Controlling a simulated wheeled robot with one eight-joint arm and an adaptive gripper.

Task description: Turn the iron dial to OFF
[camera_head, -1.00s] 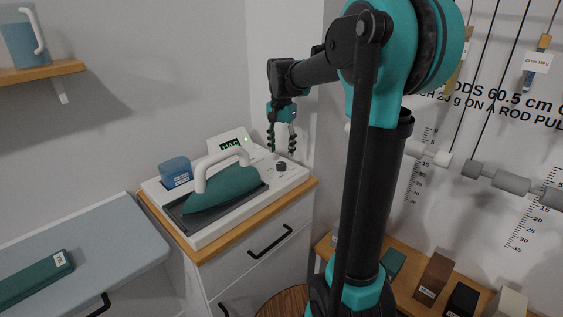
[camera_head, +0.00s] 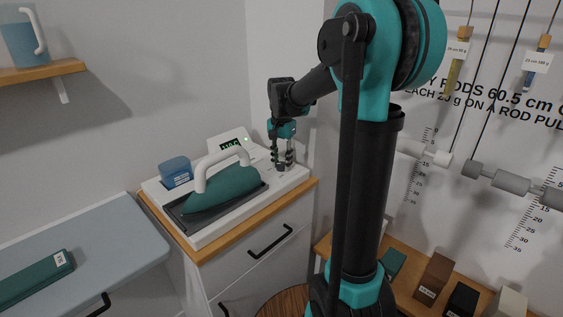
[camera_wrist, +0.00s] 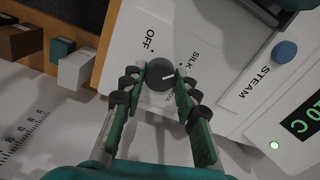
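The iron dial (camera_wrist: 160,77) is a dark grey round knob on the white station panel. In the wrist view its white mark points right, away from the word OFF (camera_wrist: 150,39) and roughly toward the SILK side (camera_wrist: 196,60). Another label beside the dial is partly hidden by a finger. My gripper (camera_wrist: 160,72) points down over the dial, one finger on each side, with the tips apparently touching its sides. In the head view my gripper (camera_head: 282,166) stands over the right end of the station (camera_head: 297,180), and its fingers mostly hide the dial.
A teal iron (camera_head: 225,188) with a white handle rests left of my gripper. A blue container (camera_head: 176,172) and a green-lit display (camera_head: 230,144) are behind it. A blue STEAM button (camera_wrist: 284,52) is near the dial. The wall is close behind my gripper.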

